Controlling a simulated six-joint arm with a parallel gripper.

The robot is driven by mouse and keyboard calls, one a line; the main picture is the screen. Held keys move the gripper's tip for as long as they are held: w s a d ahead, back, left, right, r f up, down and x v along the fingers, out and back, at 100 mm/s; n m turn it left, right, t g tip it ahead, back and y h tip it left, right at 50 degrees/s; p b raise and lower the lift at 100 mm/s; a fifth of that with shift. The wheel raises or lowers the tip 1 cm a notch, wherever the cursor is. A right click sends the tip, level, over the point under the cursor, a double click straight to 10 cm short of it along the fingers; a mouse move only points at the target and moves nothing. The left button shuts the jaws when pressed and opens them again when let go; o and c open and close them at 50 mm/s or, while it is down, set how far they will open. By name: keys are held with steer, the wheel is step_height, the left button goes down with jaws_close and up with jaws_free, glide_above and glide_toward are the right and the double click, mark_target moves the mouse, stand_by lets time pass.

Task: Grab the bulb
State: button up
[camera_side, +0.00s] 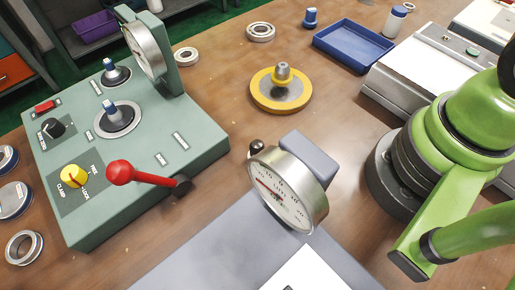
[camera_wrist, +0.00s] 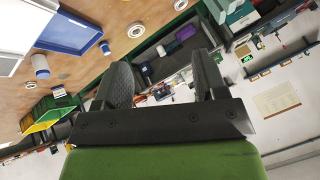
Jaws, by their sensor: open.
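No bulb can be made out for sure in either view. A small dark round knob (camera_side: 257,146) shows beside the round dial gauge (camera_side: 285,192) in the side view, partly behind it; I cannot tell if it is the bulb. A red ball-ended lever (camera_side: 121,172) stands out from the green control box (camera_side: 200,150). My gripper (camera_wrist: 161,62) is in the wrist view, its two dark fingers wide apart with nothing between them. It points across the room, away from these things. My gripper is not visible in the side view.
A yellow-rimmed disc (camera_side: 263,101) with a metal post sits mid-table. A grey machine (camera_side: 425,65) stands at right. Bare wood shows around the disc.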

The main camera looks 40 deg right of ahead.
steer(key=shift+w, duration=0.1)
steer(key=m+g+h, duration=0.2)
steer(key=m+g, duration=0.4)
steer(key=g, duration=0.1)
glide_above(257, 143)
steer(key=d, duration=0.1)
step_height(257, 143, down, 20)
steer(key=shift+f, duration=0.25)
steer(key=shift+m, duration=0.3)
step_height(257, 143, down, 4)
steer(key=shift+f, duration=0.15)
steer(key=shift+a+f, duration=0.2)
steer(key=shift+f, duration=0.75)
steer(key=shift+a+f, duration=0.15)
steer(key=shift+f, duration=0.85)
steer(key=shift+a+f, duration=0.2)
steer(key=shift+f, duration=0.75)
steer(key=c, duration=1)
